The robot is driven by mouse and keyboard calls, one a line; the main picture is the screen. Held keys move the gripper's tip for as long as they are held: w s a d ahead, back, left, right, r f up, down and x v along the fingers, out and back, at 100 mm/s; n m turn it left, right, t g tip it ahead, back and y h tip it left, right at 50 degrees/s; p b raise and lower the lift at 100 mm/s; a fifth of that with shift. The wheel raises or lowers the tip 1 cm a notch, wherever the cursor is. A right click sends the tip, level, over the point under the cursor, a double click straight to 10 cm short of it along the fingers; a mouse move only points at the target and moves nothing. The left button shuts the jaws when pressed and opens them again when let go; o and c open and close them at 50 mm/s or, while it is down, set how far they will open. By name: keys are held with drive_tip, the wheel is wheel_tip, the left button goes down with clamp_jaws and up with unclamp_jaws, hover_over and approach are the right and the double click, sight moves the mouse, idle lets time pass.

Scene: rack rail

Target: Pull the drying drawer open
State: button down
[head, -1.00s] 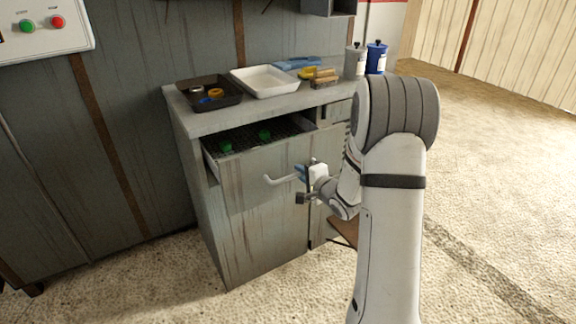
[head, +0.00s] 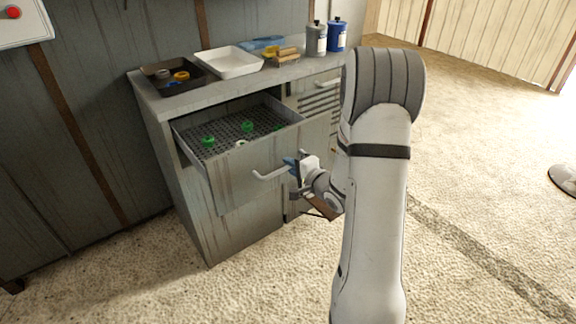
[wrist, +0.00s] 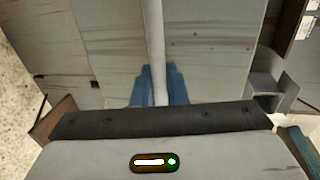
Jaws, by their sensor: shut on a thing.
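The drying drawer (head: 228,182) is a grey, worn drawer in the cabinet. It stands well open in the head view. Its perforated floor (head: 222,138) shows, with several green pieces on it and a small white one. A pale bar handle (head: 268,175) sticks out from its front. My gripper (head: 291,169) is shut on the right part of this handle. In the wrist view the handle (wrist: 155,45) runs down between the blue fingertips (wrist: 155,86), and the drawer front fills the view behind it.
On the cabinet top are a dark tray (head: 157,88), a white tray (head: 229,72), a brush (head: 287,56), and grey (head: 316,40) and blue (head: 337,37) bottles. A louvred panel (head: 320,102) is right of the drawer. The floor (head: 480,170) to the right is mostly clear.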

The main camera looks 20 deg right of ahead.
drive_tip(key=shift+d, duration=0.2)
drive_tip(key=c, duration=1.6)
unclamp_jaws()
drive_tip(key=shift+c, duration=0.2)
drive_tip(key=shift+o, duration=0.5)
drive_tip(key=shift+a, duration=0.1)
drive_tip(key=p+v, duration=0.1)
drive_tip(key=v, duration=0.6)
drive_tip(key=shift+s, duration=0.35)
